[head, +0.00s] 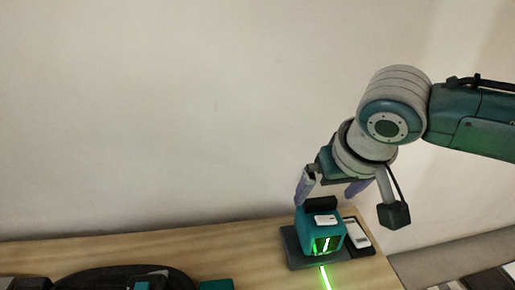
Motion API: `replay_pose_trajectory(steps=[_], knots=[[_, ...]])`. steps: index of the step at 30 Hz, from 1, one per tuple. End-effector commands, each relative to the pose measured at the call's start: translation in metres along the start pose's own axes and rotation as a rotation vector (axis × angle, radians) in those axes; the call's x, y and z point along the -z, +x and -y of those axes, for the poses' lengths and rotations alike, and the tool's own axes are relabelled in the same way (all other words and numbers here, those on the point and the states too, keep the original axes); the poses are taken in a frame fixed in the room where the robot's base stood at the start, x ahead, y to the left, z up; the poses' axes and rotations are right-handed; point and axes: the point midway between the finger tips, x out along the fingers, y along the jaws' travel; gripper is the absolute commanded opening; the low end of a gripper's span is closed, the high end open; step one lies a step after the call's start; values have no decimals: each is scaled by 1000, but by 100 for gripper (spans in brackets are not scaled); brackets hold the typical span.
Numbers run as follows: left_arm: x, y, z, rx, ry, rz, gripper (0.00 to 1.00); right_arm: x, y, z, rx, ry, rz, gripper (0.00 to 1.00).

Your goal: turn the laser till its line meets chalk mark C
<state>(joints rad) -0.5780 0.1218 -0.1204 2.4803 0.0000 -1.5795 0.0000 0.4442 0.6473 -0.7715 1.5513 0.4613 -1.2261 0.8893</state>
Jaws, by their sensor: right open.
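The laser (331,228) is a teal box with a dark top and a white label. It sits on a dark base plate (298,258) near the right end of the wooden table. Its front window glows green, and a green line (325,277) runs from it toward the bottom edge of the picture. My right gripper (330,190) is open, pointing down over the laser, with one purple-grey finger at each side. I cannot tell whether the fingers touch it. Chalk mark C is not in view. My left gripper is not in view.
A white, phone-like item (357,234) on a dark backing lies right of the laser. Dark, rounded gear (120,272) with teal parts shows at the lower left. A plain wall stands behind the table (240,248). The tabletop between gear and laser is clear.

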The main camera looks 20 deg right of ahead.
Motion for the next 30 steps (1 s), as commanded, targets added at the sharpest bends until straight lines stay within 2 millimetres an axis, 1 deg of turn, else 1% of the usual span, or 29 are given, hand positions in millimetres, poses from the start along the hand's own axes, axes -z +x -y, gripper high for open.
replay_pose_trajectory(steps=[1,6,15,17,30], knots=[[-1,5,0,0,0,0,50,-1,9,1,1,1,0,100],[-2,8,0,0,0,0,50,0,22,0,0,-1,0,100],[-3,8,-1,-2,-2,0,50,0,23,1,1,-2,0,100],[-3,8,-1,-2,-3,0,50,0,23,1,1,-2,0,94],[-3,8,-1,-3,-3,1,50,0,23,0,1,-1,0,45]])
